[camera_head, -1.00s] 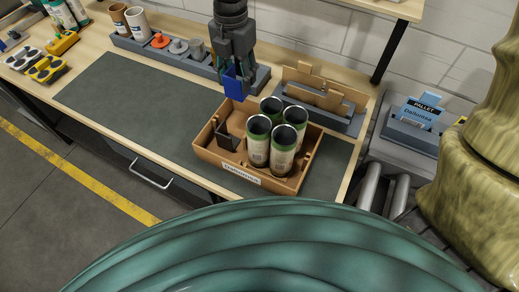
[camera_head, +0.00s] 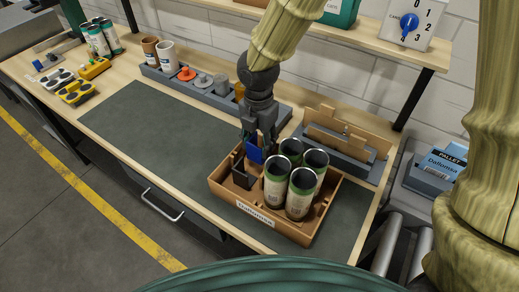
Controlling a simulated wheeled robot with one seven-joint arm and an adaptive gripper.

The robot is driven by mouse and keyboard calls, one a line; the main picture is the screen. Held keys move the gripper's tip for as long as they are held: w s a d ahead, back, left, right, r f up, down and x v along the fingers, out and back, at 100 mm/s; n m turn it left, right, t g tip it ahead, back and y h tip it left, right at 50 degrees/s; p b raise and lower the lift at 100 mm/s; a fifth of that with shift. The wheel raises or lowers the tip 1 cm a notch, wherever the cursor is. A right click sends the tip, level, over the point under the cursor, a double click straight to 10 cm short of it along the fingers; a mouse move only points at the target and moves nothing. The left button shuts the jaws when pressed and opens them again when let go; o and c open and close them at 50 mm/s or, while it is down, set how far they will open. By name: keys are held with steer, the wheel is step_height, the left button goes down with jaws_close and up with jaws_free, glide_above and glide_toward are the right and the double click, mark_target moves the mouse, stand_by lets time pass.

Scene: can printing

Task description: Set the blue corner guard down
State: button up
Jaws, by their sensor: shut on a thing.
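My gripper (camera_head: 256,142) points down over the back left part of the brown box (camera_head: 232,200). It is shut on the blue corner guard (camera_head: 255,154), which hangs upright at the box's left end. Whether the guard touches the box floor I cannot tell. A black corner piece (camera_head: 240,175) stands in the box just in front of the guard. Several green and white cans (camera_head: 299,196) stand in the middle and right of the box.
The box stands on a dark mat (camera_head: 150,130) whose left part is clear. Behind is a grey rack (camera_head: 215,95) with stamps and cups. A grey holder with brown cardboard pieces (camera_head: 345,140) stands back right. A shelf (camera_head: 380,35) overhangs the back.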

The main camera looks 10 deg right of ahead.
mark_target(259, 151)
steer(key=shift+f, duration=1.65)
steer(key=shift+f, duration=0.15)
steer(key=o, duration=0.9)
steer(key=shift+c, duration=0.2)
step_height(259, 151, up, 12)
